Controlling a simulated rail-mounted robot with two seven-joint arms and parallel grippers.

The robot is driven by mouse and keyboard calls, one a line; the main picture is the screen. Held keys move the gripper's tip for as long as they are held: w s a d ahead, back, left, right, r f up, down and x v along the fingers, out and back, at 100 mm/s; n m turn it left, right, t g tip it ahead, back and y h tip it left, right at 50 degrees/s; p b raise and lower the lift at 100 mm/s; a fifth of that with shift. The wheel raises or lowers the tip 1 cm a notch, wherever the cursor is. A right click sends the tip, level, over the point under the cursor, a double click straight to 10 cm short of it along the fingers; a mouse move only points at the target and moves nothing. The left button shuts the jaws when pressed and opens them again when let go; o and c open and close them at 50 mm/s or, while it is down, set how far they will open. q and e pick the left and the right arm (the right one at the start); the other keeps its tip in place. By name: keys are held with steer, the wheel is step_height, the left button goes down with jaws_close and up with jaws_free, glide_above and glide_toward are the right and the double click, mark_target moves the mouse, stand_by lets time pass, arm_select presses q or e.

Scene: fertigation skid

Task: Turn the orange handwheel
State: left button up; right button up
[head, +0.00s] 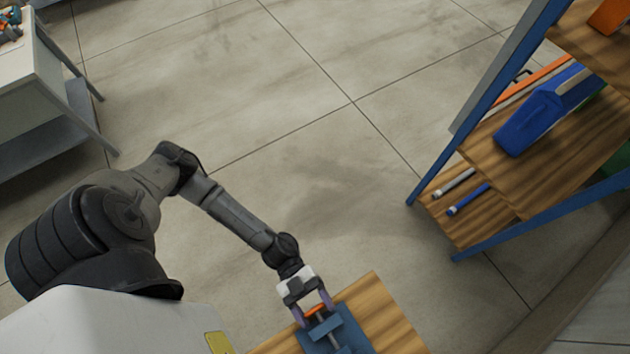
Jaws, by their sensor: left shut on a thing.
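The orange handwheel (315,309) shows as a small orange piece at the bottom of the head view. It sits at the end of a grey shaft (324,330) on a blue mount (343,326). My left gripper (313,311) comes down from above, with its two fingers on either side of the handwheel, shut on it. The gripper hides part of the wheel. My right gripper is not in view.
The blue mount stands on a wooden board (384,309). A blue-framed shelf unit (560,165) with wooden shelves stands at the right. A grey table (28,82) stands at the upper left. The tiled floor between them is clear.

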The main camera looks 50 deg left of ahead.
arm_select(q)
steer(key=o, duration=0.9)
steer(key=a, duration=0.4)
steer(key=a+b, duration=0.1)
steer(key=a, duration=0.4)
steer(key=w+a, duration=0.1)
steer(key=a, duration=0.3)
steer(key=shift+a, duration=0.4)
